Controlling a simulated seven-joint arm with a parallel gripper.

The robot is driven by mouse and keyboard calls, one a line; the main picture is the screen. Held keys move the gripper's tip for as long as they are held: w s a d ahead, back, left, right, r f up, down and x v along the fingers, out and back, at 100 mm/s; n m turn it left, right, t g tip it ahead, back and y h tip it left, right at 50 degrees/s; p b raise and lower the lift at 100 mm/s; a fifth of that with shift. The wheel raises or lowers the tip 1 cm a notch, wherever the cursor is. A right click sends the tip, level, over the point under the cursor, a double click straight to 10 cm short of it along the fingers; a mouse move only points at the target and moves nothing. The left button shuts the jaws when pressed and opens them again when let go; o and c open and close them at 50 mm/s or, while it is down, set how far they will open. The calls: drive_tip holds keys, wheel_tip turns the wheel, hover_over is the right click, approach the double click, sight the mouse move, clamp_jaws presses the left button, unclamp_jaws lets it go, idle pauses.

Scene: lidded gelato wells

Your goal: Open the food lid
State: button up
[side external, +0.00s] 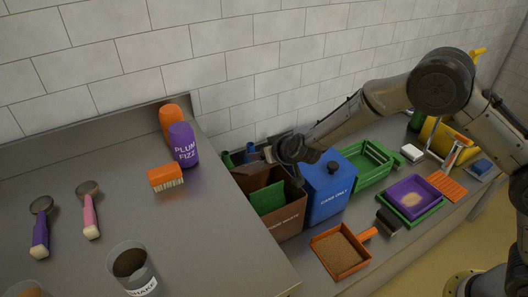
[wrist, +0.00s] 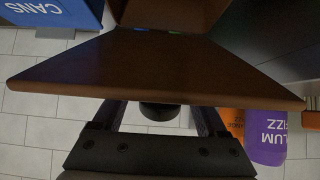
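The brown food waste bin (side external: 275,222) stands left of the blue cans bin (side external: 325,203). Its top looks uncovered in the side view, with a green thing (side external: 268,198) inside. In the wrist view the brown lid (wrist: 155,70) is a broad tilted panel, with part of the bin (wrist: 170,14) beyond it. A black knob (wrist: 158,112) shows below the lid's near edge. My gripper (wrist: 158,118) has its fingers apart on either side of the knob, with gaps visible. The fingertips are hidden by the lid. In the side view my gripper (side external: 292,150) is above the bin's back.
The blue bin has a black-knobbed lid. An orange bottle (side external: 170,120) and a purple bottle (side external: 183,146) stand on the raised counter to the left, near an orange brush (side external: 166,178). A green crate (side external: 370,160) and an orange tray (side external: 340,250) lie to the right.

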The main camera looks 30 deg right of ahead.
drive_tip(key=v, duration=1.3)
drive_tip(key=shift+s+r, duration=0.2)
drive_tip(key=shift+s, duration=0.15)
